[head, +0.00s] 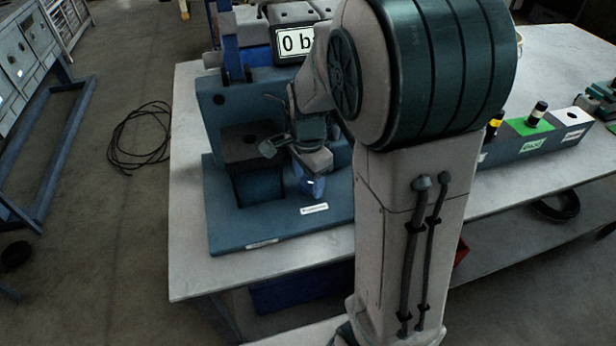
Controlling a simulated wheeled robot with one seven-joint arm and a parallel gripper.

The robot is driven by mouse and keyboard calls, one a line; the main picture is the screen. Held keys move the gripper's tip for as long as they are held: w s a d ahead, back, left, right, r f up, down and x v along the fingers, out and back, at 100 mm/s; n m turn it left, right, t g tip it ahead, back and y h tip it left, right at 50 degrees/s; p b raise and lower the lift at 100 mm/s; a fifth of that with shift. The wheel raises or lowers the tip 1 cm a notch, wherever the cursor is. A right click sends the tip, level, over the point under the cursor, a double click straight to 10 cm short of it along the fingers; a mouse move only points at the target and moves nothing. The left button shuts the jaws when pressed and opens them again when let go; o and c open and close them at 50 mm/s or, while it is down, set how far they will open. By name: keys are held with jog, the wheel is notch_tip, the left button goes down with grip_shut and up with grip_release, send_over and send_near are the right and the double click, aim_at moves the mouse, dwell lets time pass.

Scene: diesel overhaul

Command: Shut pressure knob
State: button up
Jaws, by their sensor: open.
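A blue test stand (222,115) with a flat blue base (235,225) stands on the workbench. A small blue part (313,187), which looks like the pressure knob, shows low at the front right of the stand, just behind a small white label (314,208) on the base. My gripper (300,158) is open, pointing down just above and partly in front of this part. The gripper hides its top, and I cannot tell whether they touch. A display (295,43) above the stand reads "0 b", its right end hidden by my arm.
The grey workbench (190,200) has bare room left of the stand. A black cable (140,140) lies coiled on the floor.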

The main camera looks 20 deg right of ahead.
jog(key=c, duration=1)
jog(key=shift+m, duration=0.3)
jog(key=m+p, duration=0.3)
jog(key=m, duration=0.1)
jog(key=shift+r+m, duration=0.15)
jog(key=shift+m, duration=0.15)
jog(key=shift+m+p, duration=1.6)
jog(key=shift+m, duration=0.9)
jog(key=o, duration=1)
